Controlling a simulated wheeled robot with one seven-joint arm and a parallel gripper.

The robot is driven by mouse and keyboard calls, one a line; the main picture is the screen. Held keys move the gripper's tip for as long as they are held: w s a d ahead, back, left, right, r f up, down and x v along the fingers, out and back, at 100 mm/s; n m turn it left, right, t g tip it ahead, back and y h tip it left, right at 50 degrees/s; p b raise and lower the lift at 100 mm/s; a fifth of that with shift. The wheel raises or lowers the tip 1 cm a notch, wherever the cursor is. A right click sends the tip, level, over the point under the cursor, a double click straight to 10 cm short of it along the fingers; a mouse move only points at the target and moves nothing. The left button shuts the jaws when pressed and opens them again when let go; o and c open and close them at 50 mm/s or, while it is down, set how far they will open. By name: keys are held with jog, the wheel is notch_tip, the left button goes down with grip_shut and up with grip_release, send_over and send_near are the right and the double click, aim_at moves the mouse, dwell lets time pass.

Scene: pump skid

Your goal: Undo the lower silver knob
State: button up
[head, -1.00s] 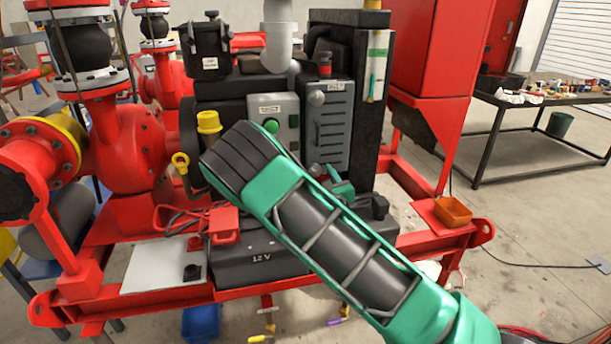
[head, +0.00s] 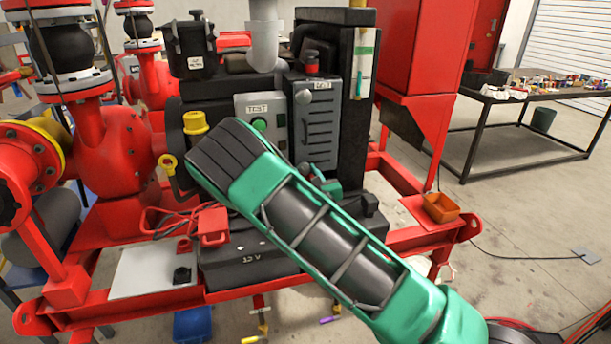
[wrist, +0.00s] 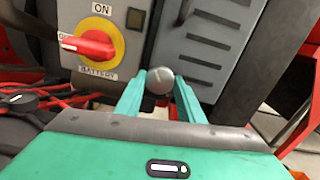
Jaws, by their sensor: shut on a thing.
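In the wrist view the lower silver knob (wrist: 159,82), small and round with a pale line across its face, sits at the lower edge of the grey louvred panel (wrist: 205,45). My gripper (wrist: 160,78) is shut on this knob, with one green finger on each side of it. In the head view the panel (head: 322,130) stands upright on the skid, with an upper silver knob (head: 303,97) near its top.
A red battery switch (wrist: 88,44) on a yellow disc is left of my fingers. Red cables (wrist: 60,103) lie at the lower left.

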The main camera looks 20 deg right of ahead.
jog(key=shift+a+f+m, duration=0.1)
jog(key=shift+a+m, duration=0.05)
jog(key=shift+m, duration=2.25)
jog(key=shift+a, duration=0.1)
jog(key=o, duration=1.1)
jog(key=shift+c, duration=0.2)
